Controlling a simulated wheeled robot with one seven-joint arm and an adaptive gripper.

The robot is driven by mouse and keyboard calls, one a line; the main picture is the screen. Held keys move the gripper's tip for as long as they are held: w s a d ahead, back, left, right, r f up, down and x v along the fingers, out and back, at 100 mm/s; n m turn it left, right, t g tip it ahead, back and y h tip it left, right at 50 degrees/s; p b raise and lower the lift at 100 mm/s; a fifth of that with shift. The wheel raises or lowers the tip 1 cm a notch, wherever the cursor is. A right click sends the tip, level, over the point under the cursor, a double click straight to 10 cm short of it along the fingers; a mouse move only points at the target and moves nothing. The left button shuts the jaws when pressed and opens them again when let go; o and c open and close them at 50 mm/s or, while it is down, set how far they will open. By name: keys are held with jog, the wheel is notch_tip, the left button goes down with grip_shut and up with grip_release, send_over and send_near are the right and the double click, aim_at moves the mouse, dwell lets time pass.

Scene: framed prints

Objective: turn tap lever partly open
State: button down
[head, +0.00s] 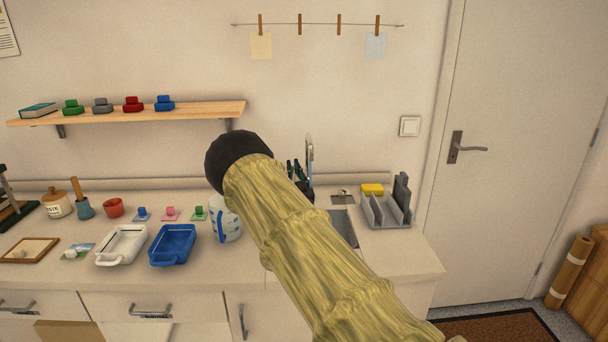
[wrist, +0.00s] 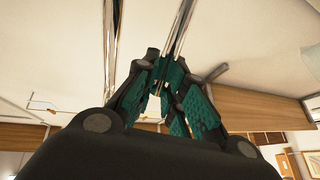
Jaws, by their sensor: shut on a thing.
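The chrome tap (head: 310,150) stands upright at the back of the sink (head: 346,230); its lower part is hidden behind my arm in the head view. In the wrist view, a bright chrome tap rod (wrist: 181,30) runs down to my fingertips. A short grey bar, seemingly the tap lever (wrist: 216,73), sticks out to the right beside the fingertips. My gripper (wrist: 166,72) has teal-padded fingers closed in around a part at the tap, which they largely hide. In the head view my gripper (head: 299,175) shows only as dark and teal bits beyond my sleeved arm. The lever's angle is unclear.
A grey rack (head: 388,208) and a yellow sponge (head: 372,189) stand right of the sink. A blue-patterned jug (head: 224,222), a blue tray (head: 173,245) and a white tray (head: 121,245) are to its left. A wooden shelf (head: 130,113) hangs above the counter.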

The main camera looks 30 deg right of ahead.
jog(key=shift+f, duration=0.3)
